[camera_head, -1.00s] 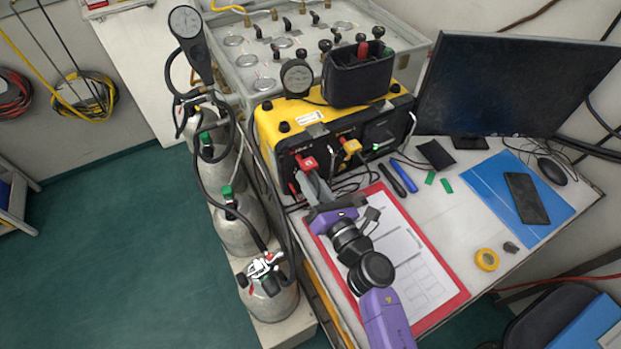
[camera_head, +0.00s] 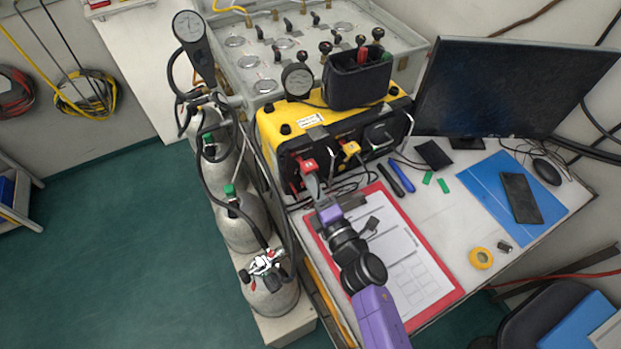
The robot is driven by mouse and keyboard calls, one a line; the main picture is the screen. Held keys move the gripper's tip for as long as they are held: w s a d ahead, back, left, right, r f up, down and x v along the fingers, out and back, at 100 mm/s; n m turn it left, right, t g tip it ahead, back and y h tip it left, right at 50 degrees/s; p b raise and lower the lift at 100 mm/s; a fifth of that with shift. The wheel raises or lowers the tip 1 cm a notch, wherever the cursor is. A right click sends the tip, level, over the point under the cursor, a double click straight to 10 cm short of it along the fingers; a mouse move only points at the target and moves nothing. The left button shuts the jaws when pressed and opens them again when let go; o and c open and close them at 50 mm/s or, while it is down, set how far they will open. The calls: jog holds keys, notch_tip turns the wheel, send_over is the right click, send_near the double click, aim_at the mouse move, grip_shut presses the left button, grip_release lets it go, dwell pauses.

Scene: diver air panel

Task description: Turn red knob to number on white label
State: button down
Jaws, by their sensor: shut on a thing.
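The red knob (camera_head: 308,165) is on the front face of the yellow and black box (camera_head: 283,114), at its left part. My gripper (camera_head: 311,177) is at the knob, coming from the front and below, and its fingers are shut on it. The fingers partly cover the knob's lower side. A white label (camera_head: 309,121) is on the yellow upper edge of the box, above the knob. Its print is too small to read, and the knob's pointing direction cannot be told.
A yellow connector (camera_head: 349,148) sits right of the knob, with cables below. A red clipboard (camera_head: 443,302) lies under my arm. Gas cylinders (camera_head: 242,228) with hoses stand close on the left. A monitor (camera_head: 508,90) stands on the right.

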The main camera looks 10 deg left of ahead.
jog(key=shift+m, duration=0.7)
jog(key=shift+f, duration=0.1)
jog(key=c, duration=1.3)
grip_release()
jog(key=shift+o, duration=0.2)
jog(key=p+v, duration=0.1)
jog(key=v, duration=0.7)
jog(key=shift+a, duration=0.15)
jog(key=shift+m, duration=0.3)
